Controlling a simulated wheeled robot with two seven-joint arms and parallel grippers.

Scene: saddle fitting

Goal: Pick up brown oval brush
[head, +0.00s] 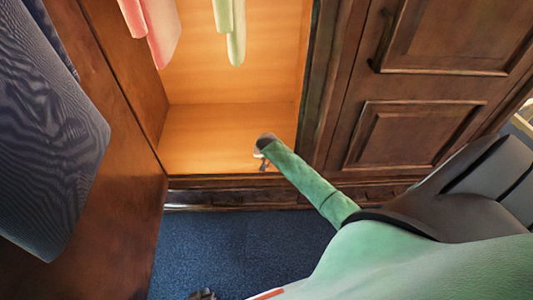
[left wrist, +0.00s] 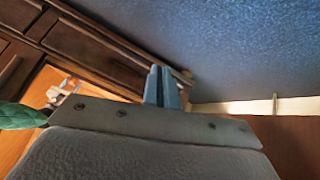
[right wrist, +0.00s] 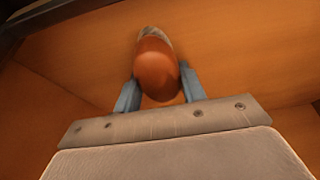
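The brown oval brush (right wrist: 157,70) shows in the right wrist view, its pale bristle end at the top. My right gripper (right wrist: 160,88) has one finger on each side of it, and both fingers appear to touch it. In the head view my right arm reaches into the open wardrobe, and my right gripper (head: 263,158) shows only as a small piece at its end. The brush cannot be made out there. In the left wrist view my left gripper (left wrist: 162,84) has its fingers together with nothing between them. In the head view only a dark bit of my left gripper (head: 202,295) shows at the bottom edge.
The wardrobe floor (head: 215,130) is bare around my right arm. Pink (head: 155,30) and green (head: 230,30) garments hang above it. An open door (head: 125,200) with dark cloth (head: 45,140) stands left. Closed door panels (head: 420,130) stand right. Blue carpet (head: 235,240) is clear in front.

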